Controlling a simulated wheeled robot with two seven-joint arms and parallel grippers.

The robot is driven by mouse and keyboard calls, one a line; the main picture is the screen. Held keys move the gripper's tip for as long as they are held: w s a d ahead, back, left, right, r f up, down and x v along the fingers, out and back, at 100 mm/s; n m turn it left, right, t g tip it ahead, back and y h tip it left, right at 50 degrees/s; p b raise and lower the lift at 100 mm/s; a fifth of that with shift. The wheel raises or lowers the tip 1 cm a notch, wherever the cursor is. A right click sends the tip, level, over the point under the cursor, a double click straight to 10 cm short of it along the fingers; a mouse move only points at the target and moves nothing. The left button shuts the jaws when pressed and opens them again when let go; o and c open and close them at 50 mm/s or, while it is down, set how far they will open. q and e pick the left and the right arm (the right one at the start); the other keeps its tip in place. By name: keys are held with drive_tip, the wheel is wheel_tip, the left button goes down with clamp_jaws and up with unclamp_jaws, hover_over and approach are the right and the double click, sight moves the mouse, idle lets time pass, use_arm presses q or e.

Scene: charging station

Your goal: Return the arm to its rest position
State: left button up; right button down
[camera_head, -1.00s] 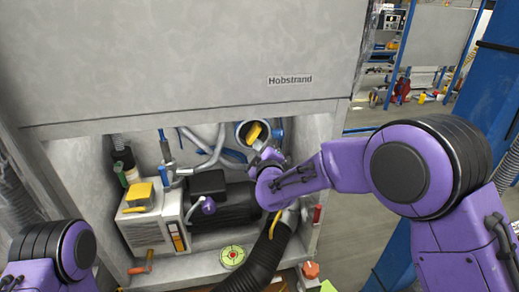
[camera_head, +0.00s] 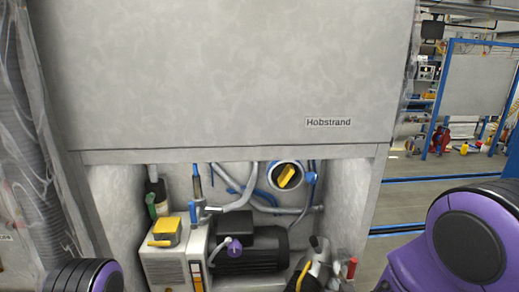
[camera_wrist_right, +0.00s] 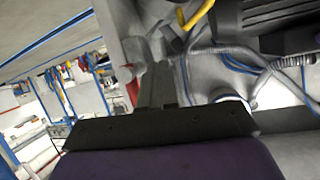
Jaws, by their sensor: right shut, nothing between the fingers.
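A grey cabinet (camera_head: 220,75) labelled Hobstrand fills the middle. Its open bay holds a yellow-handled dial (camera_head: 287,176), a black motor (camera_head: 250,252), a white box (camera_head: 170,262) and pipes. A ribbed hose (camera_head: 40,215) hangs at the left. Open floor (camera_head: 400,212) lies to the right.

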drive_tip(key=s+d+f+m+g, duration=0.1)
drive_tip(key=s+d+f+g, duration=0.2)
drive_tip(key=s+f, duration=0.4)
drive_tip(key=s+d+f+m+g+h, duration=0.1)
drive_tip(key=s+d+f+m+g, duration=0.1)
drive_tip(key=s+f, duration=0.6)
drive_tip(key=s+d+f+m+g+h, duration=0.1)
drive_tip(key=s+d+f+g, duration=0.3)
drive_tip(key=s+f, duration=0.4)
drive_tip(key=s+g, duration=0.1)
drive_tip(key=s, duration=0.6)
drive_tip(key=shift+s+d, duration=0.35)
